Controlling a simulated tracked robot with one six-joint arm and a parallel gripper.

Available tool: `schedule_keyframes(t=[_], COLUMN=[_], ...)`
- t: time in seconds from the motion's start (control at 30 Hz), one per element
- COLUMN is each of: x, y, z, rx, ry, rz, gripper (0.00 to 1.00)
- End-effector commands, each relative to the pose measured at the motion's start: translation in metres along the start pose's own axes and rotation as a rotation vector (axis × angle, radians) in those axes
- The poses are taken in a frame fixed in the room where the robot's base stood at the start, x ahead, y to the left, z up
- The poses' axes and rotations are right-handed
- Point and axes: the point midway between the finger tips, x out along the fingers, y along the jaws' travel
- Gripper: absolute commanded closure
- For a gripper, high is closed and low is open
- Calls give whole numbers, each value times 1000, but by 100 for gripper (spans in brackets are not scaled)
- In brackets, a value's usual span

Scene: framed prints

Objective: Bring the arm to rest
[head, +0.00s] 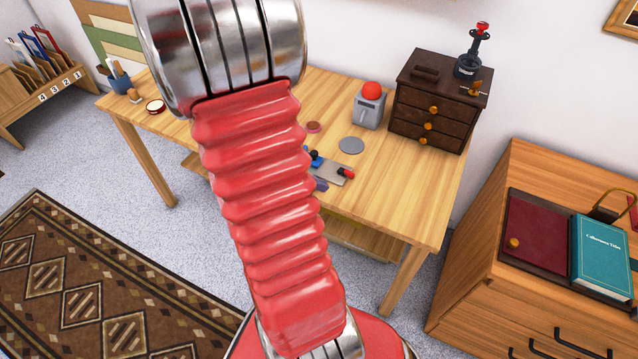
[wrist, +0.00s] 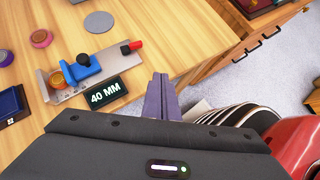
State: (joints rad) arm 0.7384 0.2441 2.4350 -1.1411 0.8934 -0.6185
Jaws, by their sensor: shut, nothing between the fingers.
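My arm, with a red ribbed sleeve and metal joints, fills the middle of the head view. My gripper (wrist: 160,98) shows in the wrist view as two purple-grey fingers pressed together with nothing between them. The fingers appear over the front edge of the wooden table (wrist: 190,30). In the head view my arm hides most of the gripper. To the left of the fingers is a metal plate device (wrist: 110,62) with a blue block, a red-tipped part and a display reading "40 MM" (wrist: 105,92). I cannot tell how high the fingers are above the table.
The table (head: 420,190) holds a grey box with a red dome (head: 369,104), a grey disc (head: 351,146) and a dark drawer chest (head: 430,118). A wooden cabinet (head: 470,270) with a teal book (head: 600,255) stands right. A patterned rug (head: 90,290) lies left on carpet.

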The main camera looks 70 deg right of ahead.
Motion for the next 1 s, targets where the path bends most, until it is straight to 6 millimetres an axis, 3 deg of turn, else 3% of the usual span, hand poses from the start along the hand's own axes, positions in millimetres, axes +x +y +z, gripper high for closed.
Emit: schedule_keyframes(t=[0.67, 0.77, 1.0], x=[0, 0, -8], y=[0, -2, -29], z=[0, -2, -20], rx=[14, 68, 329], ry=[0, 7, 77], rz=[1, -10, -119], gripper=[100, 100, 100])
